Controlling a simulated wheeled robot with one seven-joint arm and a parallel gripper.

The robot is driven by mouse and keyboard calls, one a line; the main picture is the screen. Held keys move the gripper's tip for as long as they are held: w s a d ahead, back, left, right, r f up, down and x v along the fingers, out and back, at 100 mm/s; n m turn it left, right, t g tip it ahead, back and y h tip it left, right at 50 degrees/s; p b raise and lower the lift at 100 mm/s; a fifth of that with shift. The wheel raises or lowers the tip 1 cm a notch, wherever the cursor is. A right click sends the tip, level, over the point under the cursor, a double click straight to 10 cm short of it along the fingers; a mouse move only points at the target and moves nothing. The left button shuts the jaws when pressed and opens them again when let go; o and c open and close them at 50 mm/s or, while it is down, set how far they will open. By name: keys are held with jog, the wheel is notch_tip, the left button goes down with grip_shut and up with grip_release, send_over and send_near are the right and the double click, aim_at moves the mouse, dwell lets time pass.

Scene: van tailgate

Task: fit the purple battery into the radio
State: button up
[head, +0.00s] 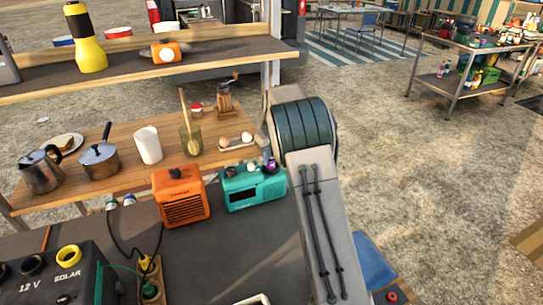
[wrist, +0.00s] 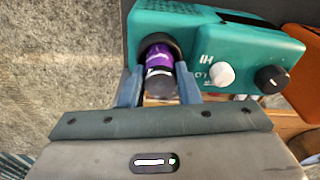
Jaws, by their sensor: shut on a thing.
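The teal radio (head: 238,194) stands on the dark worktop, and it fills the top of the wrist view (wrist: 225,62). It has a white knob, a black knob and a dark round opening at its left end in the wrist view. My gripper (wrist: 160,72) is shut on the purple battery (wrist: 159,56), one finger on each side. The battery's far end is at the dark opening and seems to be inside its rim; how deep I cannot tell. The purple battery also shows at the radio's top right in the head view (head: 272,166). My arm hides most of the gripper there.
An orange radio-like box (head: 181,197) stands close to the left of the teal radio. A power box (head: 50,275) with cables is at front left. A wooden table (head: 110,182) behind holds a pot, kettle and mug.

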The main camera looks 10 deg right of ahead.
jog(key=o, duration=1.1)
jog(key=shift+f, duration=0.1)
jog(key=shift+c, duration=0.2)
jog(key=r, duration=0.7)
jog(key=shift+s+d+r, duration=0.2)
jog(key=shift+s+r, duration=0.1)
jog(key=shift+s, duration=0.1)
